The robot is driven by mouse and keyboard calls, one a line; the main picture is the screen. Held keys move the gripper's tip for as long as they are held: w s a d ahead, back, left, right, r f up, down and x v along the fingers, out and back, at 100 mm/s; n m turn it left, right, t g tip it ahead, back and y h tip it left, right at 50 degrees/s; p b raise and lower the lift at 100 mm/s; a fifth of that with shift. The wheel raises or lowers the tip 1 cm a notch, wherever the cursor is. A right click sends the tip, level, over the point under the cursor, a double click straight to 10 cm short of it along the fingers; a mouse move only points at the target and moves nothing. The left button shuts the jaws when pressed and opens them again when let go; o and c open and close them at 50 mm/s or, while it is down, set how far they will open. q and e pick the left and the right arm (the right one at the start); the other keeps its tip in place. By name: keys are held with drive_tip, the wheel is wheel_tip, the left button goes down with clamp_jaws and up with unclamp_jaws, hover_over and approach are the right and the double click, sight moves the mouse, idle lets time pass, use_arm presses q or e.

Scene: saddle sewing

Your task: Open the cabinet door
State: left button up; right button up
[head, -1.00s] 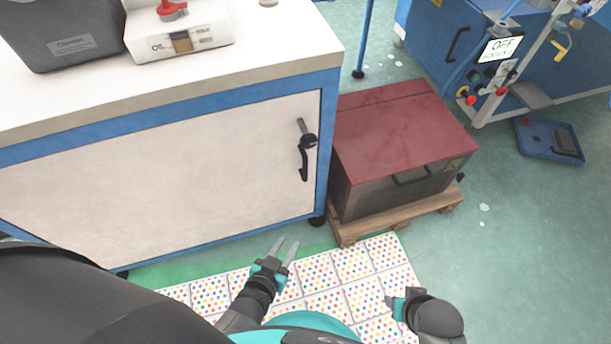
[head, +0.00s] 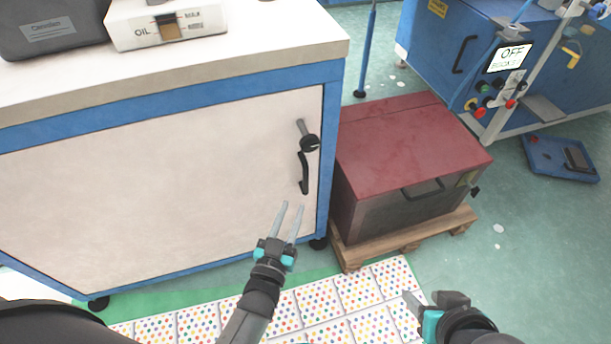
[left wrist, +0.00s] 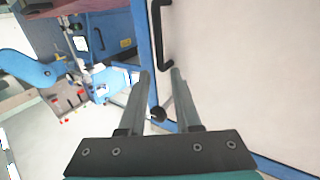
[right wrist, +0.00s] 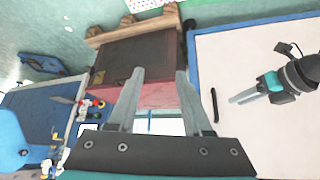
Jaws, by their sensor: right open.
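The cabinet door (head: 170,190) is a closed, pale flat panel in a blue frame. Its black handle (head: 304,172) stands upright near the right edge, below a black latch knob (head: 309,143). My left gripper (head: 291,207) is open and empty, just below the handle in the head view. In the left wrist view, the handle (left wrist: 162,38) lies beyond the two fingertips (left wrist: 162,72), apart from them. My right gripper (head: 422,298) is open and empty, low and right of the cabinet. The right wrist view shows the door (right wrist: 270,130) and handle (right wrist: 214,105) too.
A red-topped box (head: 405,145) on a wooden pallet (head: 400,240) stands close to the cabinet's right side. A dotted mat (head: 345,295) lies in front. A blue machine (head: 480,50) stands at the back right.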

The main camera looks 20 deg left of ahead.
sight(305, 177)
use_arm(q)
drive_tip(key=shift+w+b, duration=1.35)
drive_tip(key=shift+w, duration=2.2)
drive_tip(key=shift+w+f+b, duration=0.1)
drive_tip(key=shift+w+b, duration=0.6)
drive_tip(key=shift+w, duration=0.75)
drive_tip(key=shift+w+b, duration=0.4)
drive_tip(key=shift+w, duration=0.5)
use_arm(e)
drive_tip(key=w+a+r+t+y, duration=0.2)
drive_tip(key=w+a+t+y, duration=0.1)
drive_tip(key=a+t, duration=0.5)
drive_tip(key=shift+a+r+t+y, duration=0.25)
drive_tip(key=shift+a+t+y, duration=0.2)
drive_tip(key=shift+y, duration=0.35)
drive_tip(key=shift+w, duration=0.1)
use_arm(q)
clamp_jaws()
use_arm(e)
drive_tip(key=shift+d, duration=0.1)
